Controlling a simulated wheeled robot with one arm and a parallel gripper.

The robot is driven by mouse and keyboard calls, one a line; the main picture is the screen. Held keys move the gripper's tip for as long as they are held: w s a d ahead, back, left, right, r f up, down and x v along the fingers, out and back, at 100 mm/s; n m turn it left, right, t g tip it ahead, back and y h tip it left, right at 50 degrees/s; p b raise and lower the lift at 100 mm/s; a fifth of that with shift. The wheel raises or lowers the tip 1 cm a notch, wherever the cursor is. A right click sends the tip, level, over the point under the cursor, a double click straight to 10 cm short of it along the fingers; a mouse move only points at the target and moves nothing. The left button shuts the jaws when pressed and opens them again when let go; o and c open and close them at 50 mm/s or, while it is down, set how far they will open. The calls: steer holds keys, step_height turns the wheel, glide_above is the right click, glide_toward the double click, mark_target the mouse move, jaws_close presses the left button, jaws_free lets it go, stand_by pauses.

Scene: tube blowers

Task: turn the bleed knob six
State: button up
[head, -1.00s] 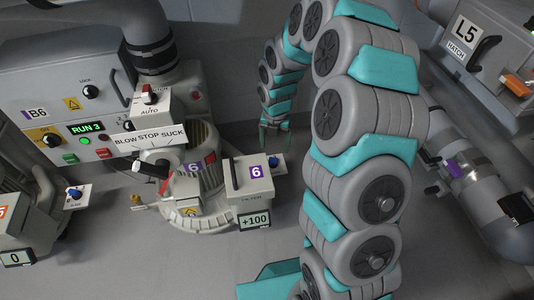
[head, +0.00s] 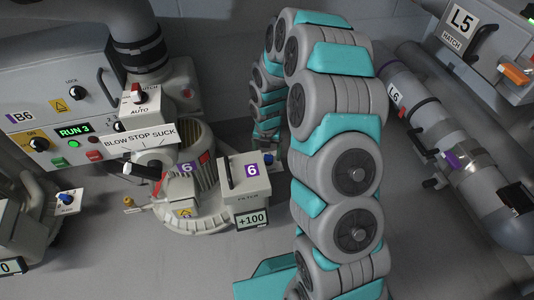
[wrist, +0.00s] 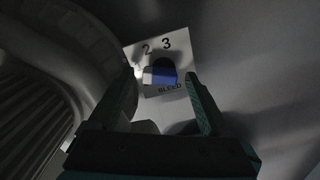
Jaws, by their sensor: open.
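The bleed knob (wrist: 160,76) of unit six is blue with a white end pointing left. It sits on a white plate (wrist: 182,50) marked 2, 3 and BLEED. In the head view the blue knob (head: 269,158) shows beside the filter box (head: 246,188) marked 6. My gripper (wrist: 162,78) is open, with one finger to each side of the knob in the wrist view. I cannot tell whether the fingers reach around it or touch it. In the head view the fingertips are hard to make out near the knob.
The blower unit (head: 197,165) with its BLOW STOP SUCK lever (head: 140,170) stands left of the filter box. Another blue knob (head: 66,197) is at far left. Grey pipes (head: 430,120) run along the right. The floor in front is clear.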

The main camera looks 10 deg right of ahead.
steer(key=shift+c, duration=0.4)
jaws_close()
